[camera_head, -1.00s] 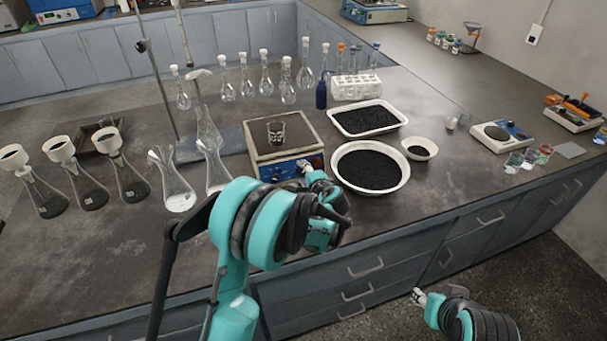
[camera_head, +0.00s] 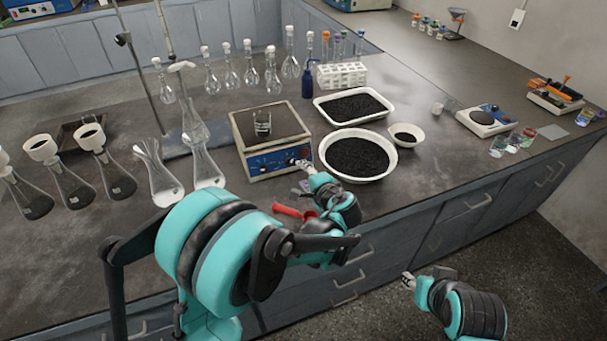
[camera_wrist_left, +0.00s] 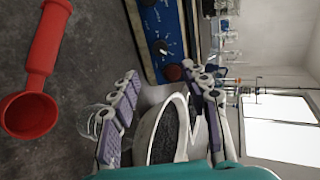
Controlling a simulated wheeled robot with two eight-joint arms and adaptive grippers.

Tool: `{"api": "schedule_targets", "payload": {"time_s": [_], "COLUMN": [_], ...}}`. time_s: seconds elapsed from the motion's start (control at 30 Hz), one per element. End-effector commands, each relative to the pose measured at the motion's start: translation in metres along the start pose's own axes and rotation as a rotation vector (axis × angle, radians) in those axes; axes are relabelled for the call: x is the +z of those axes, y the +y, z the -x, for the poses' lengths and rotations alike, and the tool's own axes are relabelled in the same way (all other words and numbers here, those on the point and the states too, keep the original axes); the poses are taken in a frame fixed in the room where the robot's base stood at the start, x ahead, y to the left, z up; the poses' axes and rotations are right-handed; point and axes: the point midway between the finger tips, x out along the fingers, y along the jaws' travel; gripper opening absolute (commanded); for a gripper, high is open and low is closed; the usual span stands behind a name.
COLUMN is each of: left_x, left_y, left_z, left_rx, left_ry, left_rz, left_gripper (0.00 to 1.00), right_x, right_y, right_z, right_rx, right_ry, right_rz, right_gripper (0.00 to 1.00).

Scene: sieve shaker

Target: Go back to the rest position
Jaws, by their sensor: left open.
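My left gripper (camera_head: 302,172) is in front of the right part of the blue-fronted device (camera_head: 258,170). The left wrist view shows its two fingers (camera_wrist_left: 162,78) spread apart with nothing between them. A glass beaker (camera_head: 262,124) stands on top of the device. A red scoop (camera_head: 288,210) lies on the bench beside my left wrist, partly hidden by it. The scoop also shows in the left wrist view (camera_wrist_left: 42,60), left of the fingers. My right gripper (camera_head: 408,280) is low, in front of the bench's front edge; its finger state is too small to tell.
A round bowl (camera_head: 345,178) and a rectangular tray (camera_head: 325,114) of black granules stand right of the device. A small dish (camera_head: 415,142) is beside them. Several flasks (camera_head: 160,178) stand to the left. The bench front right of the bowls is clear.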

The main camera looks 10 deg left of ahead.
Motion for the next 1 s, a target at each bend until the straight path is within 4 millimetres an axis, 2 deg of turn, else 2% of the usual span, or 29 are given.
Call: {"api": "schedule_targets", "payload": {"time_s": [0.3,0.37,0.47,0.6,0.77,0.9,1.0], "left_x": [0.003,0.011,0.032,0.077,0.125,0.158,0.175], "left_y": [-0.001,-0.003,-0.008,-0.009,0.002,0.019,0.035], "left_z": [0.001,0.003,0.012,0.038,0.077,0.116,0.143], "left_rx": [0.008,0.027,0.091,0.227,0.383,0.509,0.589], "left_ry": [-0.001,-0.002,-0.005,-0.011,-0.018,-0.025,-0.027], "left_rz": [0.009,0.030,0.105,0.274,0.496,0.697,0.839], "left_gripper": [0.46,0.46,0.46,0.46,0.46,0.46,0.46], "right_x": [0.000,0.000,0.000,0.000,0.000,0.000,0.000], "right_y": [0.000,0.000,0.000,0.000,0.000,0.000,0.000], "right_z": [0.000,0.000,0.000,0.000,0.000,0.000,0.000], "right_rx": [0.000,0.000,0.000,0.000,0.000,0.000,0.000], "right_ry": [0.000,0.000,0.000,0.000,0.000,0.000,0.000], "right_rz": [0.000,0.000,0.000,0.000,0.000,0.000,0.000], "right_gripper": [0.40,0.40,0.40,0.40,0.40,0.40,0.40]}}
